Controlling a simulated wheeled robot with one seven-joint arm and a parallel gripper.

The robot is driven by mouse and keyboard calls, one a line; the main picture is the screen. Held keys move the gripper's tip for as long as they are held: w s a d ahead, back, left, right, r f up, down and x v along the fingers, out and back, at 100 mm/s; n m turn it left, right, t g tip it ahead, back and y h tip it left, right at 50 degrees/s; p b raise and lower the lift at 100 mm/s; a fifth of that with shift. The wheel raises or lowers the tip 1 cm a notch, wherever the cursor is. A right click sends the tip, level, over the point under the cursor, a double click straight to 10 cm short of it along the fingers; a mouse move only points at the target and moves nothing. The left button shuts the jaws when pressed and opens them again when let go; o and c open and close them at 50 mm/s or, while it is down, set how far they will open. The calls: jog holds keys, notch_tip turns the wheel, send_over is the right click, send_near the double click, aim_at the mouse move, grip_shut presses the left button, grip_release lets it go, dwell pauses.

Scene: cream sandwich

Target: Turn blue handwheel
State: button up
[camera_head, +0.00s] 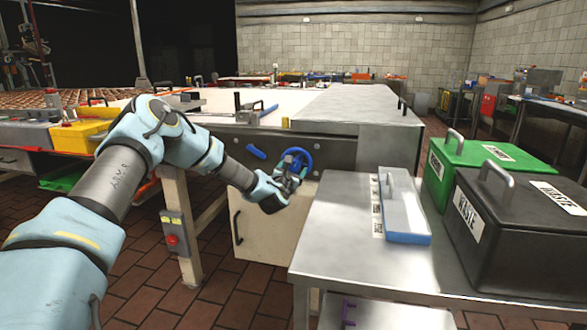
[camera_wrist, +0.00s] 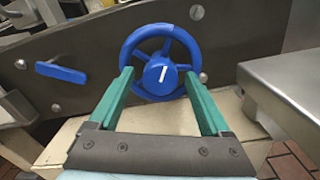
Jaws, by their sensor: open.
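The blue handwheel (camera_head: 296,160) is mounted on the dark side panel of the machine in the head view. In the wrist view the handwheel (camera_wrist: 160,62) is a spoked ring with a hub bearing a white line, which points nearly straight up. My gripper (camera_wrist: 158,80) is open, with its two green fingers at the left and right lower parts of the wheel's rim. I cannot tell whether the fingers touch the rim. In the head view my gripper (camera_head: 291,172) is at the wheel and partly covers it.
A blue lever (camera_wrist: 61,72) sits on the panel left of the wheel. A steel table (camera_head: 350,240) stands close on the right, bearing a blue-edged tray-like block (camera_head: 408,237), a green bin (camera_head: 470,160) and a black waste bin (camera_head: 520,235). A red button box (camera_head: 174,238) is on the machine's leg.

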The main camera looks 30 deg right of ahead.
grip_shut()
dwell(0.7)
